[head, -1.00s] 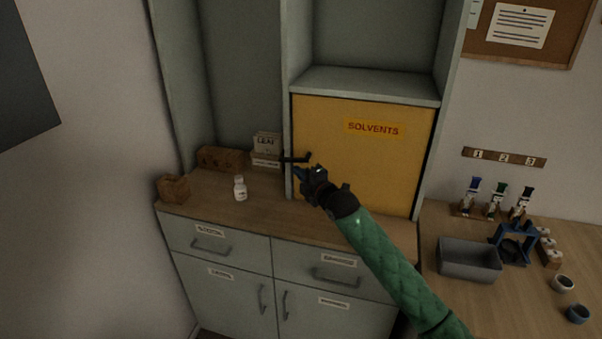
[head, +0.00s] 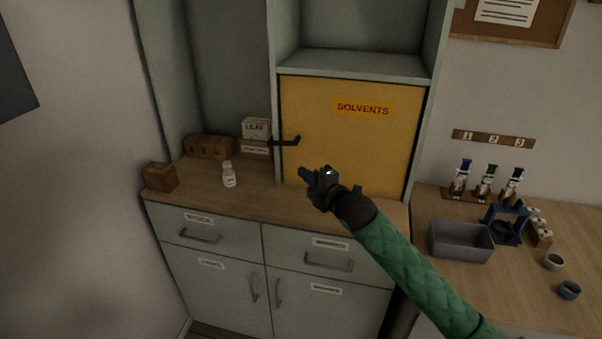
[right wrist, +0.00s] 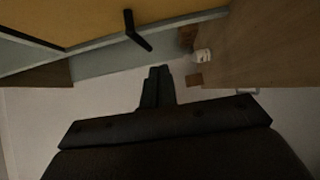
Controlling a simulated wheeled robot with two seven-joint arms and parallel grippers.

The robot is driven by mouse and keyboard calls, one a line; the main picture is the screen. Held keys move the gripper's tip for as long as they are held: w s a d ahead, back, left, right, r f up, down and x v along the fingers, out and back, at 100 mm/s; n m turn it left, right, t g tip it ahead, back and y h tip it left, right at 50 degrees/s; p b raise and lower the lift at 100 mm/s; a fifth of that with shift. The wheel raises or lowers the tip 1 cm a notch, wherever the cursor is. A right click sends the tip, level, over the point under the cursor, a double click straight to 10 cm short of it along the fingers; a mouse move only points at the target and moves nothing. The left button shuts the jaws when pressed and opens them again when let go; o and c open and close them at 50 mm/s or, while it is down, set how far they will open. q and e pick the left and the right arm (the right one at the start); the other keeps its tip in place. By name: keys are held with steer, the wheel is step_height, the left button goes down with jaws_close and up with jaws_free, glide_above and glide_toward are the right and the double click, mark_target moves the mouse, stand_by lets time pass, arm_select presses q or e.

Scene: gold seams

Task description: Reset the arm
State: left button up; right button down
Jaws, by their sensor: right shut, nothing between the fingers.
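My right arm, in a green quilted sleeve, comes in from the lower right of the head view. My right gripper (head: 306,174) is shut and empty, in front of the lower left part of the yellow SOLVENTS door (head: 355,135). The door looks closed. Its black handle (head: 285,141) is above and left of the fingertips, apart from them. In the right wrist view the shut fingers (right wrist: 158,72) point toward the counter, and the handle (right wrist: 135,32) shows above them. My left gripper is not in view.
A white bottle (head: 229,176), a wooden box (head: 160,177) and a LEAF box (head: 255,129) stand on the wooden counter left of the gripper. Drawers (head: 318,257) are below.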

steer(key=s+d+f+m+g+h, duration=0.25)
steer(key=s+f+m, duration=0.35)
steer(key=s+f, duration=0.35)
steer(key=s+d+f+m+g+h, duration=0.2)
steer(key=s+d+f+m+h, duration=0.15)
steer(key=s+f+m, duration=0.45)
steer(key=s+d+f+m+g+h, duration=0.1)
steer(key=s+d+f+m+g, duration=0.2)
steer(key=s, duration=0.6)
steer(key=s+d+f+m+g+h, duration=0.1)
steer(key=s+d+f+m+g, duration=0.15)
steer(key=s+f, duration=0.45)
steer(key=s+d+f+m+g+h, duration=0.1)
steer(key=s+d+f+m+h, duration=0.15)
steer(key=s, duration=0.85)
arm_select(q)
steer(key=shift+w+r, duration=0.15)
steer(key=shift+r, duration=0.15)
arm_select(e)
steer(key=s+a+f+g+y, duration=0.1)
steer(key=a+f, duration=0.1)
steer(key=f, duration=0.6)
steer(key=s+a+f+g, duration=0.1)
steer(key=a+f, duration=0.2)
steer(key=f, duration=0.6)
steer(key=shift+s+m+g+y, duration=0.15)
steer(key=shift+m+g+y, duration=0.15)
steer(key=shift+y, duration=0.05)
